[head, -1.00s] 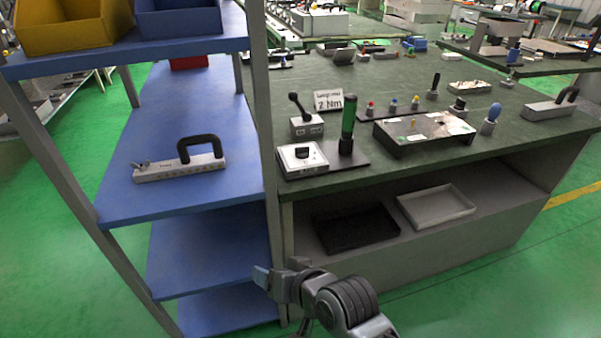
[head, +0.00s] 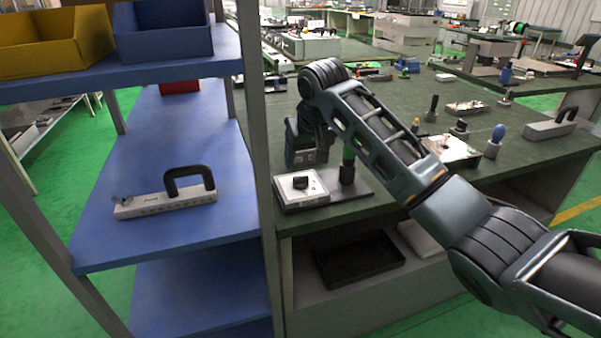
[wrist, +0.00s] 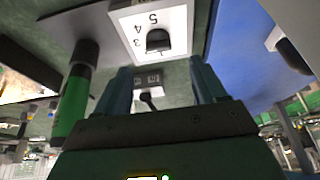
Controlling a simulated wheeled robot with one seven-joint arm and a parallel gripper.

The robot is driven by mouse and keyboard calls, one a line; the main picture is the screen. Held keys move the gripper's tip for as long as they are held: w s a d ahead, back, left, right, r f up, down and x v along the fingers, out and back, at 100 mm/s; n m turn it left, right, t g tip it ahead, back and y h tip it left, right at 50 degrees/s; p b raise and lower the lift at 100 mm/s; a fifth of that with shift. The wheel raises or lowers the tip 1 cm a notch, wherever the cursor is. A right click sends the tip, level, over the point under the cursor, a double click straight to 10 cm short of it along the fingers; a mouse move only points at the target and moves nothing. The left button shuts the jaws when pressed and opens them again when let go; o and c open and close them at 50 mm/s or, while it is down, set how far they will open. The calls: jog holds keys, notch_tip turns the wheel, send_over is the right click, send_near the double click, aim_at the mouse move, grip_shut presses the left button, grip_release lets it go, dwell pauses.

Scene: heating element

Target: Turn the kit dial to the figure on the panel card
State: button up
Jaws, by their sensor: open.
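The kit dial is a black knob (head: 301,182) on a white-topped box (head: 292,197) at the bench's front left corner. In the wrist view the knob (wrist: 157,40) sits among printed figures; 3, 4 and 5 are readable, but its pointing direction is unclear. My gripper (wrist: 160,68) is open and empty, its two fingers apart, with the dial beyond their tips. In the head view my gripper is over the bench just behind the dial box, its fingertips hard to make out. The panel card, reading 2 Nm a second ago, is hidden behind my arm.
A green-and-black upright handle (head: 347,165) stands close right of the dial. A small lever box (wrist: 148,80) shows between my fingers in the wrist view. The blue shelf (head: 110,240) and its grey post (head: 257,120) stand close on the left.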

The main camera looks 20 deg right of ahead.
aim_at(302, 177)
jog(key=x, duration=0.7)
jog(key=shift+w+d+f, duration=0.1)
jog(key=shift+w+f, duration=0.1)
jog(key=shift+f, duration=0.1)
jog(key=shift+c, duration=0.5)
jog(key=c, duration=1)
jog(key=shift+o, duration=0.2)
jog(key=shift+r+n+p, duration=0.1)
jog(key=shift+n+p, duration=0.2)
jog(key=shift+n, duration=0.1)
jog(key=n+y, duration=0.1)
jog(key=n, duration=0.2)
jog(key=shift+d+n+g+y, duration=0.2)
jog(key=shift+n+g+y, duration=0.1)
jog(key=shift+n+y, duration=0.1)
jog(key=shift+w+d+n+g+y+b, duration=0.15)
jog(key=shift+n+y+b, duration=0.2)
jog(key=shift+n, duration=0.7)
jog(key=shift+n+g+y+b, duration=0.15)
jog(key=shift+n+y+b, duration=0.2)
jog(key=shift+n, duration=0.7)
